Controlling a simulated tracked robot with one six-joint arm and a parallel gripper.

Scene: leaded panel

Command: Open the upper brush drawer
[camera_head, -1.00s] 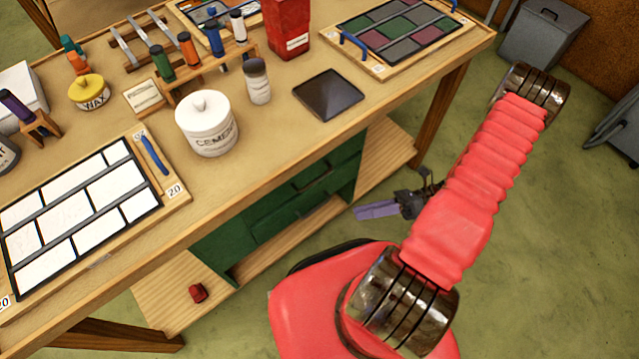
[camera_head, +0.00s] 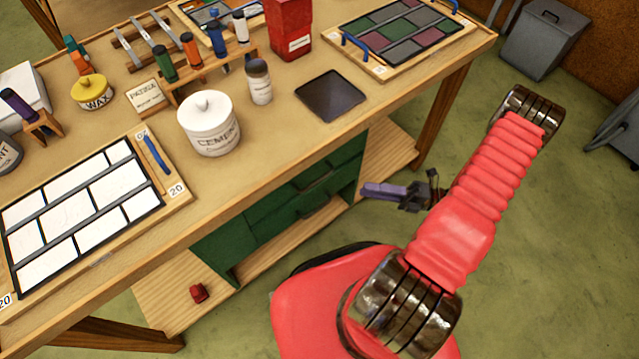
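The green drawer cabinet (camera_head: 262,222) stands under the workbench, partly hidden by the bench top. Its upper drawer (camera_head: 322,182) shows only as a dark green front below the bench edge. I cannot tell whether it stands slightly out. A dark handle or gap shows near the middle of the fronts, too shadowed to make out. My gripper (camera_head: 378,190), with purple fingers and a dark body, is at the right of the cabinet, fingers pointing left toward it. It appears apart from the fronts. From this angle the fingers overlap, so their opening is hidden.
The workbench top (camera_head: 262,130) holds a white cement jar (camera_head: 208,128), a dark square plate (camera_head: 330,95), a red container (camera_head: 290,30) and glass panels. A wooden lower shelf (camera_head: 185,290) carries a small red object (camera_head: 199,292). A bench leg (camera_head: 440,110) stands behind my gripper.

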